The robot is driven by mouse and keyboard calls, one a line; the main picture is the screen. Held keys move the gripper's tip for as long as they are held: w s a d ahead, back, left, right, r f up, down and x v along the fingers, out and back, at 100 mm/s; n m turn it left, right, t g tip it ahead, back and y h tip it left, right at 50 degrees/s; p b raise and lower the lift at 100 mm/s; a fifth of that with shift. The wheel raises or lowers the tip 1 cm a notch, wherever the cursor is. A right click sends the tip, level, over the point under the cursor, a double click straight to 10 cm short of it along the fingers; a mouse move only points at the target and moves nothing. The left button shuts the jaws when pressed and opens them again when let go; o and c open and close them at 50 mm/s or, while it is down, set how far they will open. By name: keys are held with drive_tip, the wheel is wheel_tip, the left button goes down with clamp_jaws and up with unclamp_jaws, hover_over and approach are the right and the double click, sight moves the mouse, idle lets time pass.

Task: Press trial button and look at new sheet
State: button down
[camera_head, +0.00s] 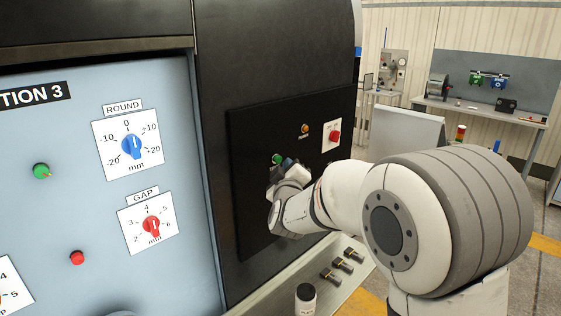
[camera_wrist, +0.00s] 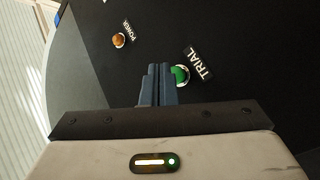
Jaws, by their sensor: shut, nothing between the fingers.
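The green trial button (camera_wrist: 181,75) sits on a black panel, with a "TRIAL" label (camera_wrist: 200,64) beside it in the wrist view. It also shows in the head view (camera_head: 277,158), just above and left of my gripper. My gripper (camera_wrist: 160,70) is shut and empty, its blue fingertips right beside the button and partly overlapping its edge. I cannot tell whether the fingers touch it. In the head view my gripper (camera_head: 287,163) is at the black panel (camera_head: 250,135), partly hidden by my wrist. No printed sheet can be made out.
An orange power button (camera_head: 305,129) and a red knob (camera_head: 335,135) are on the same panel. A blue-grey panel with a blue ROUND dial (camera_head: 132,146) and red GAP dial (camera_head: 152,226) is at left. A ledge with a bottle (camera_head: 306,300) and small black parts (camera_head: 341,265) lies below my arm.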

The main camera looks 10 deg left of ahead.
drive_tip(key=shift+w+a, duration=0.1)
idle(0.7)
drive_tip(key=shift+w+a, duration=0.2)
drive_tip(key=shift+a, duration=0.05)
